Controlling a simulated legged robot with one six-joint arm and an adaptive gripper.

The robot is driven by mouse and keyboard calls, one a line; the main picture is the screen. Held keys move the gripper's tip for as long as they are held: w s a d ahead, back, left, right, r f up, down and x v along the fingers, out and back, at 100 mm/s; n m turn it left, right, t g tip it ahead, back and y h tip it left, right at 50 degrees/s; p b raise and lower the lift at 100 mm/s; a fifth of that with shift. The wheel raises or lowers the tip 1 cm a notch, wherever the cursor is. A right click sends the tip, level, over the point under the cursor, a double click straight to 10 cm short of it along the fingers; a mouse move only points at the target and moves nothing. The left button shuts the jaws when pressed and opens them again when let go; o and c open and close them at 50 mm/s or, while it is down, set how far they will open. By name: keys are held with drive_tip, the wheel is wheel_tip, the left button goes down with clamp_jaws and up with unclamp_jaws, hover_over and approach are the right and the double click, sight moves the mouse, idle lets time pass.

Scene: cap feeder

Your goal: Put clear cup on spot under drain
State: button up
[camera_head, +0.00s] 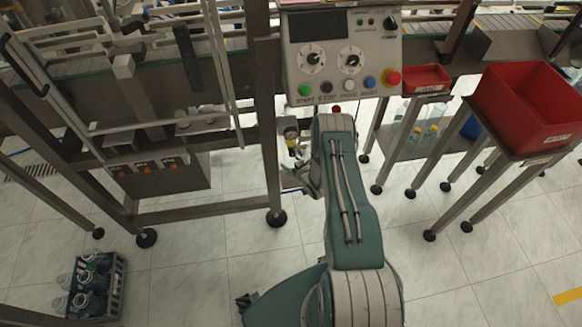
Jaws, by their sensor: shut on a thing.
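My gripper (295,178) shows in the head view just left of my green arm, low beside the machine's front leg. My arm's end hides part of it. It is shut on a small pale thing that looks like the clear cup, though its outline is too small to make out. Just above is a small fitting (291,133) with a pale round face and a yellowish part, on the frame post, which may carry the drain. The spot under the drain cannot be made out.
A control panel (343,55) with knobs and coloured buttons stands above my arm. Red bins (530,105) sit on stands at right. The machine frame (268,120) fills the left. A dark crate of bottles (121,290) is on the floor at lower left. Tiled floor is clear at lower right.

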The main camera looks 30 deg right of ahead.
drive_tip(key=shift+a+f, duration=0.1)
drive_tip(key=shift+f, duration=1.45)
drive_tip(key=shift+f, duration=0.1)
drive_tip(key=o, duration=0.7)
drive_tip(key=v, duration=1.2)
